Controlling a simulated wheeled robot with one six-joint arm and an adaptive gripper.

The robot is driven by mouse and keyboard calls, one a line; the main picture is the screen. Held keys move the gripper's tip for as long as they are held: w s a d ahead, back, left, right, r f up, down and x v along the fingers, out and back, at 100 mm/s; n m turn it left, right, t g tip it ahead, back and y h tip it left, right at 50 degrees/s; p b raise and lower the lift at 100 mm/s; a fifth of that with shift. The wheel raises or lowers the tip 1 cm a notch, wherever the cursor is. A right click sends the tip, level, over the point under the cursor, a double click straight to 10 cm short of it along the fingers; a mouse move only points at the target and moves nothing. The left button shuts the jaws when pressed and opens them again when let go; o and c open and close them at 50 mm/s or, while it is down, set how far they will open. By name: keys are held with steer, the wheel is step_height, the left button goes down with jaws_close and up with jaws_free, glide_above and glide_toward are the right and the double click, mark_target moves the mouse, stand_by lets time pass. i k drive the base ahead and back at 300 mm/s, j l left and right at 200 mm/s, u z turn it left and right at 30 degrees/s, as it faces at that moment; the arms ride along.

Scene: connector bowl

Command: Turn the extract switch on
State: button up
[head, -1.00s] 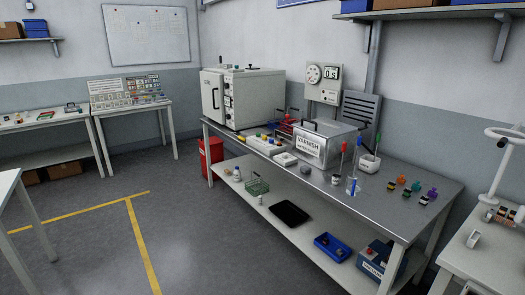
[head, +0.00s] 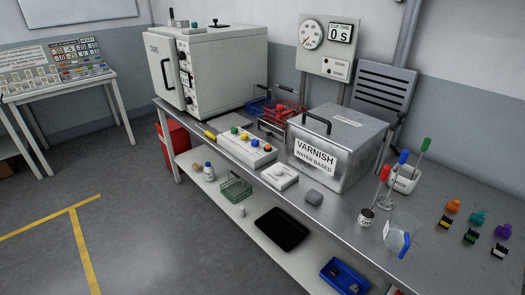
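No switch has a readable "extract" label. A grey wall panel (head: 312,62) above the bench carries a round dial gauge (head: 311,34), a display reading 0 S (head: 340,33) and a small white plate with dark marks (head: 335,70). The plate may hold a switch, but it is too small to tell its setting. A slotted grey grille (head: 382,95) stands right of the panel, behind the bench. My gripper is not in view.
A steel varnish box (head: 350,155) and a white oven (head: 215,70) stand on the bench (head: 330,225). Red and blue baskets (head: 275,110), a button box (head: 243,148) and upright coloured-handled tools (head: 384,180) stand around them. Grey floor (head: 130,215) is clear at left.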

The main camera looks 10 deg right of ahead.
mark_target(255, 143)
steer(key=i+j, duration=0.55)
steer(key=j, duration=0.5)
steer(key=i+j+z, duration=0.15)
steer(key=j, duration=1.15)
steer(key=i+z, duration=0.05)
steer(key=i, duration=0.05)
